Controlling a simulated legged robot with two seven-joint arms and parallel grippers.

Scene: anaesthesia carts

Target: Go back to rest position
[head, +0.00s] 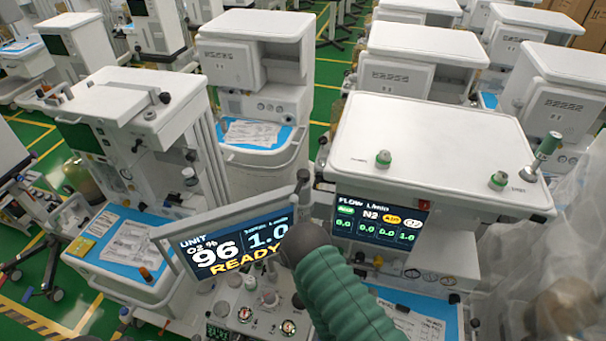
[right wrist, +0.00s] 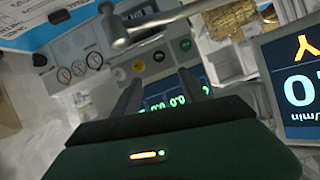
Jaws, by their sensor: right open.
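In the head view my green-sleeved arm (head: 345,295) comes up from the bottom edge, and its dark end is in front of the right edge of the READY screen. I cannot make out gripper fingers there. In the right wrist view my right gripper (right wrist: 162,92) has its two dark fingers apart with nothing between them. Behind the fingers is a panel with glowing green digits (right wrist: 172,103). Whether the fingers touch anything is not clear. My left gripper is not in view.
A tilted screen (head: 235,245) reading 96 and READY stands close on the left of my arm. A white cart (head: 430,135) with a flow display (head: 378,222) is close on the right. More carts fill the back. Green floor (head: 318,100) shows between them.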

